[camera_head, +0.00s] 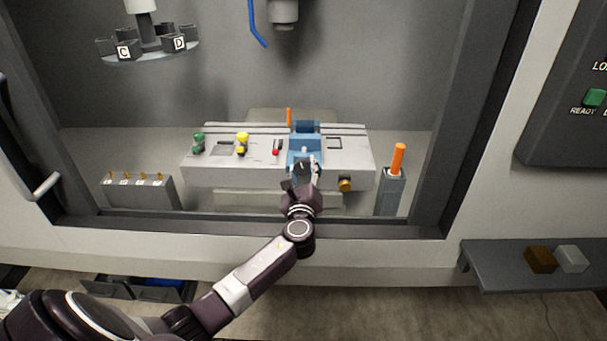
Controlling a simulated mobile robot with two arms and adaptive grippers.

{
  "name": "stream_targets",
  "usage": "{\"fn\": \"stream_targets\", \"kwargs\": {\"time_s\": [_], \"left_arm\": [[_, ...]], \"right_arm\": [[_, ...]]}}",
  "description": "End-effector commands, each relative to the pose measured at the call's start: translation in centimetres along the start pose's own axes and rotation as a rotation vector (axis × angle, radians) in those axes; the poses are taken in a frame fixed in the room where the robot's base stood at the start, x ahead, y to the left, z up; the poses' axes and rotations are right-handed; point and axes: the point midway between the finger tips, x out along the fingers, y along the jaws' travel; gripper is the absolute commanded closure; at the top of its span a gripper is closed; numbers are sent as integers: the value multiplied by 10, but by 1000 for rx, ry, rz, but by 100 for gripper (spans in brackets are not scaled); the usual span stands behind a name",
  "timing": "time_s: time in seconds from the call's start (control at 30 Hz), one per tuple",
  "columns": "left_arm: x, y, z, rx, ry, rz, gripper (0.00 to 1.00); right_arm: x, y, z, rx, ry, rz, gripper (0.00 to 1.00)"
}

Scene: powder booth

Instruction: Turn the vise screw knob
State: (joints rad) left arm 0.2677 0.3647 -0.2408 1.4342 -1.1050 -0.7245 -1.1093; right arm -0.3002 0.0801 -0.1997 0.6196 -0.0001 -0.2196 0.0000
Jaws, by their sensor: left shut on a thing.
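A blue vise (306,143) stands on the light grey machine table (225,172) inside the booth. My left arm reaches up from the lower left, and my left gripper (304,176) is at the front end of the vise. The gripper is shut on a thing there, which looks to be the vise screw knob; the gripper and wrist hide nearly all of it. A brass-coloured knob (345,184) sits on the table's front face just right of the gripper, apart from it. My right gripper is not in view.
Green (198,143) and yellow (242,143) pieces stand left of the vise. An orange-handled tool (398,159) stands in a grey post at the right. The booth's front sill (180,221) runs below my forearm. A tool carousel (150,52) hangs upper left.

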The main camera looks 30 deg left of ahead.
Motion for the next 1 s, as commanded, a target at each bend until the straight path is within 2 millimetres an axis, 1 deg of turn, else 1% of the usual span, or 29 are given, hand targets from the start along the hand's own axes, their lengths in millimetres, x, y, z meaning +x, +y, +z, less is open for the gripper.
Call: {"fn": "stream_targets", "kwargs": {"time_s": [0.03,0.2,1.0], "left_arm": [[0,2,-4,-47,-1,0,85],[0,2,-4,-208,-1,0,85],[0,2,-4,-970,0,2,85]], "right_arm": [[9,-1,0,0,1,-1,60],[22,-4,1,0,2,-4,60],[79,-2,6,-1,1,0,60]]}}
